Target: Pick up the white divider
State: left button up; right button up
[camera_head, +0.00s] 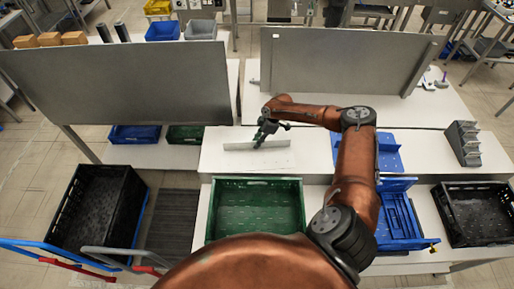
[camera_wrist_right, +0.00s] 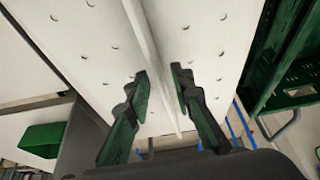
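The white divider (camera_head: 279,146) lies on the white worktop behind the green crate, a flat perforated plate with a thin upright rib along it. My right gripper (camera_head: 258,143) reaches down over the divider from the right. In the right wrist view, the divider (camera_wrist_right: 95,42) fills the middle, and its rib runs between the two dark green fingers of my right gripper (camera_wrist_right: 161,78). The fingers are apart, one on each side of the rib, with gaps visible. My left gripper is not in view.
A green crate (camera_head: 257,180) stands in front of the divider, and a black crate (camera_head: 130,190) is at left. Blue trays (camera_head: 390,158) and a grey stepped holder (camera_head: 463,142) are at right. Grey panels (camera_head: 335,62) stand behind the worktop.

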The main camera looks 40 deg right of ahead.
grip_shut()
jog(key=shift+r, duration=0.1)
dwell(0.4)
